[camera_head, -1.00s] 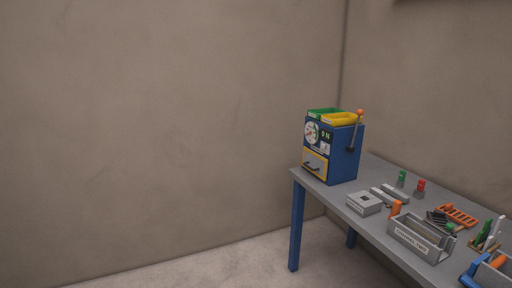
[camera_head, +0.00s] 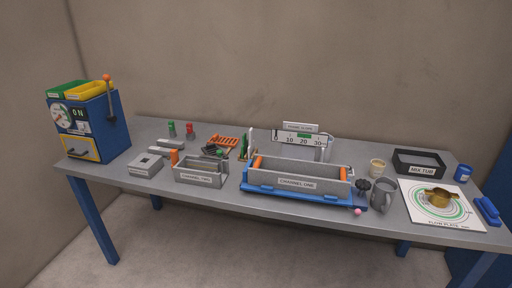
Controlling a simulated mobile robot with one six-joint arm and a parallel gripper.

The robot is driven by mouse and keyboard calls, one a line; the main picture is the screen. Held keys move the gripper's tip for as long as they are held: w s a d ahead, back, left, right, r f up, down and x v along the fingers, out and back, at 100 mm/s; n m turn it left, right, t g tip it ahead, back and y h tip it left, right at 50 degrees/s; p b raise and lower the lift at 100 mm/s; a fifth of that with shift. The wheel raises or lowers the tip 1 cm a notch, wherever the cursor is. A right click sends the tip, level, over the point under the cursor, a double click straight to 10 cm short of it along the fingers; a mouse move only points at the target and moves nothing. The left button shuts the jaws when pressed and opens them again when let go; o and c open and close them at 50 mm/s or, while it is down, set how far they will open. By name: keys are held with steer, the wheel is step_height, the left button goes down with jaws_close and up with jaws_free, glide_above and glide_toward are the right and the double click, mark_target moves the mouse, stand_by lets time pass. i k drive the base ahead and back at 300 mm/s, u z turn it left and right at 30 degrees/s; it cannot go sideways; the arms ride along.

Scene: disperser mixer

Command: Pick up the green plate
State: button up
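My gripper is not in view. A thin green upright piece (camera_head: 244,146) stands with a white one in a small holder at the middle of the grey table (camera_head: 140,193); it is too small to tell if it is the green plate. Other green things show: a green tray (camera_head: 68,88) on top of the blue machine (camera_head: 115,128) at the left, a green-topped peg (camera_head: 171,128) behind the grey boxes, and a small green part (camera_head: 220,153) by the dark rack.
A CHANNEL ONE trough (camera_head: 297,184) fills the middle front. A smaller grey trough (camera_head: 199,178), a grey block (camera_head: 146,166) and an orange rack (camera_head: 223,142) lie left of it. A grey mug (camera_head: 383,195), a black MIX TUB (camera_head: 418,163) and a flow plate mat (camera_head: 415,210) are right.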

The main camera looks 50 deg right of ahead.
mark_target(244, 148)
steer(key=z, duration=4.7)
steer(key=i, duration=0.1)
steer(key=u, duration=3.3)
steer(key=k, duration=0.9)
steer(key=u, duration=0.15)
steer(key=i, duration=0.7)
